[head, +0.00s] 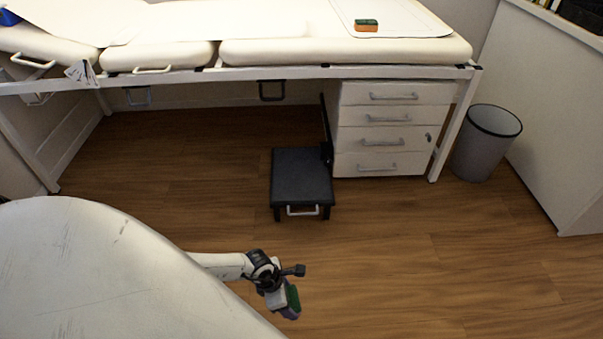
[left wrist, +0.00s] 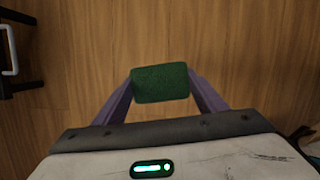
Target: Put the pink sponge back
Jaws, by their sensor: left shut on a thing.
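My left gripper (head: 289,304) is shut on a sponge (left wrist: 160,83), held between its two purple fingers above the wooden floor. Only the sponge's dark green face shows clearly; its body colour is hidden, so I cannot tell whether it is pink. The held sponge also shows as a small green patch in the head view (head: 293,297). Another sponge (head: 366,25), green on top with an orange body, lies on the padded examination table (head: 280,52) at the back. My right gripper is not in view.
A grey waste bin (head: 484,145) stands at the right, near a white cabinet (head: 555,110). The floor (head: 440,260) around my left gripper is clear.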

